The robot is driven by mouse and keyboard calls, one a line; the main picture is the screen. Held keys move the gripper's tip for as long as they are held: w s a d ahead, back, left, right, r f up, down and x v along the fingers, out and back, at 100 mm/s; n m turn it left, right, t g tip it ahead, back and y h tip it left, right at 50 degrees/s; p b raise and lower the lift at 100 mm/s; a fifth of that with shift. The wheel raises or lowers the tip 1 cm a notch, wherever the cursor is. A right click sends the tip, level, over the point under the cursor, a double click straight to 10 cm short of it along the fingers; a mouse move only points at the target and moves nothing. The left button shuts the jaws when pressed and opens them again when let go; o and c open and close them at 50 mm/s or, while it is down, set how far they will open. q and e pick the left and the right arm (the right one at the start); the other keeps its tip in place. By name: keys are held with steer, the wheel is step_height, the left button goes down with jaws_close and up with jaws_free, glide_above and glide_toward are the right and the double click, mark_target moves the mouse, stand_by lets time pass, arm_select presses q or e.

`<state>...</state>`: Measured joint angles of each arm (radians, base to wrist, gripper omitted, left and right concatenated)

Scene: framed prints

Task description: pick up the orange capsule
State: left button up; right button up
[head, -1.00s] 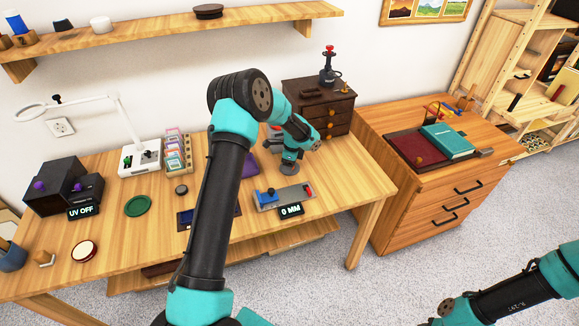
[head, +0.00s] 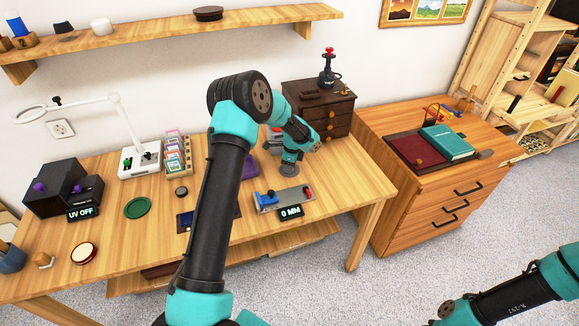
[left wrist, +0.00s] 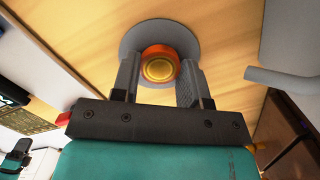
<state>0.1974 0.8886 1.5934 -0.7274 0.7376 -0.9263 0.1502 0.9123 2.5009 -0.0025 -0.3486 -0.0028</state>
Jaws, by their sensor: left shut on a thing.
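The orange capsule (left wrist: 160,66) shows in the left wrist view as a round orange top with a gold ring pattern. It sits between the two fingers of my left gripper (left wrist: 158,82), which is shut on it. A grey disc (left wrist: 133,38) lies behind the capsule, over the wooden tabletop. I cannot tell whether the capsule touches the disc. My right arm shows at the lower right, with its gripper out of view.
A gauge reading 0 MM (head: 284,199) stands just in front of the left gripper. A small dark drawer chest (head: 318,108) is close behind it. A card rack (head: 178,155) and a lamp (head: 140,160) stand to the left.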

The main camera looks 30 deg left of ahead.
arm_select(q)
steer(key=shift+r, duration=1.5)
steer(key=shift+s+d+r, duration=0.1)
steer(key=shift+s+r, duration=0.05)
steer(key=shift+r, duration=0.15)
steer(key=s+d, duration=0.2)
steer(key=s, duration=0.2)
steer(key=s+d+r, duration=0.1)
steer(key=s+d, duration=0.2)
steer(key=s, duration=0.2)
steer(key=s+d, duration=0.3)
steer(key=s, duration=0.1)
steer(key=shift+s+d+r, duration=0.1)
steer(key=shift+s+r, duration=0.05)
steer(key=shift+s, duration=0.05)
